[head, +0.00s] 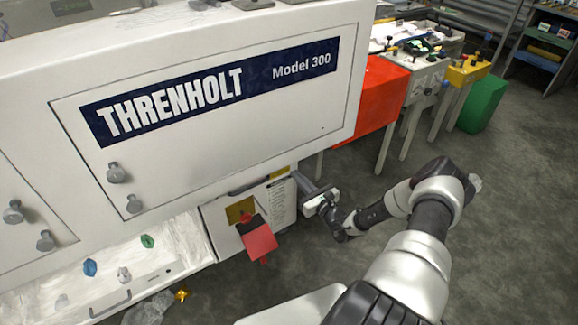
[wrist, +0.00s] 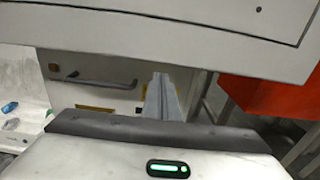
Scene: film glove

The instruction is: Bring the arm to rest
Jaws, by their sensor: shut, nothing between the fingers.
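My gripper (head: 303,181) is at the lower right corner of the white THRENHOLT machine (head: 222,62) in the head view. Its hand is white and its slim grey fingers are together with nothing held between them. In the wrist view my gripper (wrist: 161,80) shows as a grey wedge pointing at the machine's lower panel. I cannot tell whether the fingertips touch the panel. My arm reaches in from the lower right, bent at the elbow, over the floor.
The machine's upper housing overhangs my gripper. A red-orange cabinet (head: 377,97) and benches stand behind. Grey floor (head: 510,200) at right is clear. Crumpled plastic (head: 150,308) lies at lower left.

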